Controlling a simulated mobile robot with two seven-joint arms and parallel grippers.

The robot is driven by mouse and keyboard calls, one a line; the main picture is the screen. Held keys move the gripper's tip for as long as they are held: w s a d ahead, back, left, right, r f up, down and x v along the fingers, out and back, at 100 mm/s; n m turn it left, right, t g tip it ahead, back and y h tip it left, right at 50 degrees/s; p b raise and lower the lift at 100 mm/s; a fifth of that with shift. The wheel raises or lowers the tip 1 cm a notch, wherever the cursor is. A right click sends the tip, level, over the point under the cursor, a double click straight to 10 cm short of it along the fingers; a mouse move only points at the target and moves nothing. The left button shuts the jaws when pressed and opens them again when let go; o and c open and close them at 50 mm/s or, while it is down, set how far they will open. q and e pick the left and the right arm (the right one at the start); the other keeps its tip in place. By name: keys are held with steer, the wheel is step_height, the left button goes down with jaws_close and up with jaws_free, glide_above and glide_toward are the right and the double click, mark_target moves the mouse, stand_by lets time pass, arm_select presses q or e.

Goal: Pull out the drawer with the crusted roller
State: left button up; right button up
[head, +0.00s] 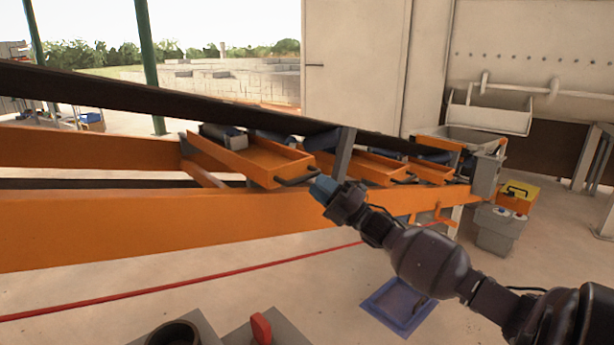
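Several orange drawers sit in a row under the dark sloping belt. The nearest drawer (262,158) sticks out over the orange side beam and has a dark bar handle (293,179) on its front. A roller (222,137) with a grey, rough-looking surface lies at the back of this drawer. My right gripper (322,187) has bluish fingertips and is at the right end of that handle. I cannot tell whether its fingers are closed around the bar. My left gripper is not in view.
A second drawer (374,168) and a third drawer (430,173) lie further right, with darker blue rollers near them. A grey upright post (343,154) stands just right of the nearest drawer. The orange beam (150,229) and a red cord (180,285) run along the front.

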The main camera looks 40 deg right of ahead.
mark_target(307, 177)
steer(key=shift+x, duration=2.15)
jaws_close()
